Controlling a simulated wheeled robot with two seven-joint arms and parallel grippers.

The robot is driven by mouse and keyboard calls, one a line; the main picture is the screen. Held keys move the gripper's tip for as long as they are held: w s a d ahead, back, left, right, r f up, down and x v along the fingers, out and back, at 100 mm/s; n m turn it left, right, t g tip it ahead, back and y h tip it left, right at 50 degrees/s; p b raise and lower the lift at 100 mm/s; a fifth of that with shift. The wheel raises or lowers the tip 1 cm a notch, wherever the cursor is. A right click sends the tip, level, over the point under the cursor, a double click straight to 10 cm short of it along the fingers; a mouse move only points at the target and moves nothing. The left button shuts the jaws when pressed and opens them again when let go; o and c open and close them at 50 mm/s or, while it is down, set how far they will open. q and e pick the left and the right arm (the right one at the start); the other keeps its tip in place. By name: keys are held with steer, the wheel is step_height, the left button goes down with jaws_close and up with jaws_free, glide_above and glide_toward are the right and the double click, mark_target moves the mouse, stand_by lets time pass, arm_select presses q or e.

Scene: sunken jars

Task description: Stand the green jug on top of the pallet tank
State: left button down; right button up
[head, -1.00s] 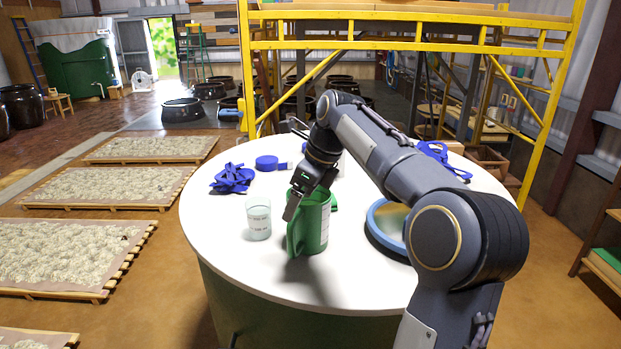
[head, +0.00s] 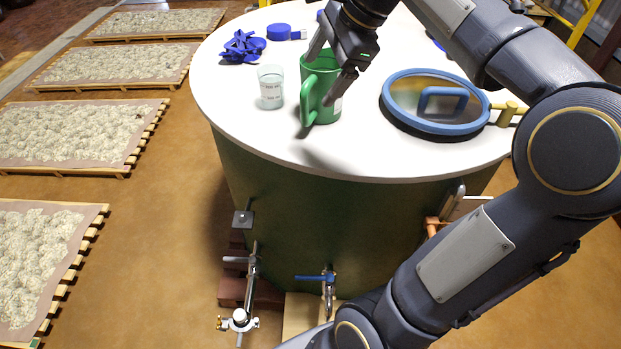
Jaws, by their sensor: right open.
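The green jug (head: 319,99) stands upright on the white round top (head: 230,107) of a large green-sided tank (head: 330,215). Its handle (head: 307,104) faces the front left. My right gripper (head: 320,79) is open at the jug's mouth, with one finger at the left rim and the other in front of the jug's right side. I cannot tell whether either finger touches the jug. I cannot tell whether this round tank is the pallet tank; no other tank shows now. My left gripper is not in view.
A clear beaker (head: 271,88) stands close left of the jug. A blue-rimmed round lid or sieve (head: 433,129) lies to the right. A crumpled blue strap (head: 243,47) and a blue roll (head: 280,32) lie behind. Taps (head: 328,279) stick out at the tank's front.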

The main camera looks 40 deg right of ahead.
steer(key=s+a+f+n+b, duration=0.1)
steer(key=s+a+f+n, duration=0.4)
steer(key=f, duration=0.3)
steer(key=s+a+f+n+b, duration=0.2)
steer(key=s+a+f+n, duration=0.3)
steer(key=f+n, duration=0.2)
steer(key=s+a+f+n+t+y+b, duration=0.1)
steer(key=s+a+f+n+b, duration=0.1)
steer(key=s+a+f+n, duration=0.3)
step_height(320, 180, down, 4)
steer(key=n, duration=0.2)
steer(key=shift+s+a+r+n, duration=0.2)
steer(key=shift+s+n, duration=0.15)
steer(key=shift+n, duration=0.05)
